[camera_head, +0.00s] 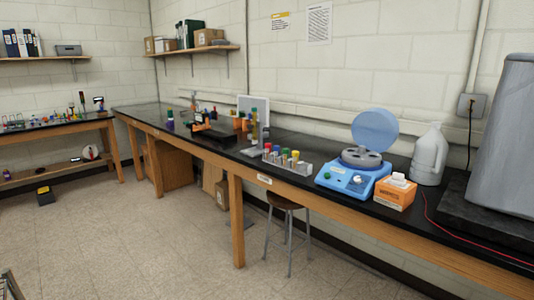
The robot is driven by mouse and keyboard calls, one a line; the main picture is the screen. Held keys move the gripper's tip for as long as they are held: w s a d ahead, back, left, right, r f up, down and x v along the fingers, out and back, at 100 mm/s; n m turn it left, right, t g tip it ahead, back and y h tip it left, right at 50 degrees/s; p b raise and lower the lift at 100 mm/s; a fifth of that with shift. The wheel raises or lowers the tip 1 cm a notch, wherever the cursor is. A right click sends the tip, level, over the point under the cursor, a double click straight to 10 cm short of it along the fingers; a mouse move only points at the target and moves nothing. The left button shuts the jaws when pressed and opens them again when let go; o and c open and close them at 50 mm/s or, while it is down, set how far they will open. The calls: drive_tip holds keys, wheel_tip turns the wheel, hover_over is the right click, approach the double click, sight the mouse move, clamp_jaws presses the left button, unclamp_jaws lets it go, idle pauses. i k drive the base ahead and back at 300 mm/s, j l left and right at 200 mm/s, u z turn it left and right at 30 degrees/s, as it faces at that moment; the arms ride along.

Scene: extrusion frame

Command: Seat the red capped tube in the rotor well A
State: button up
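A tube with a red cap (267,147) stands upright at the left end of a grey rack (304,169) on the black bench. Tubes with other cap colours, including green, blue and yellow, stand beside it in the rack. Just right of the rack is a blue centrifuge (341,184) with its round lid (375,129) raised. Its grey rotor (361,157) is exposed on top. The rotor's wells and any letter A are too small to make out. My gripper is not in view.
An orange and white box (395,194) and a white jug (430,156) stand right of the centrifuge. A large grey object (502,130) fills the bench's right end. A stool (285,205) stands below the bench's front edge. The floor (160,235) in front is mostly clear.

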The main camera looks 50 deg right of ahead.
sight(359, 157)
drive_tip(key=z, duration=1.5)
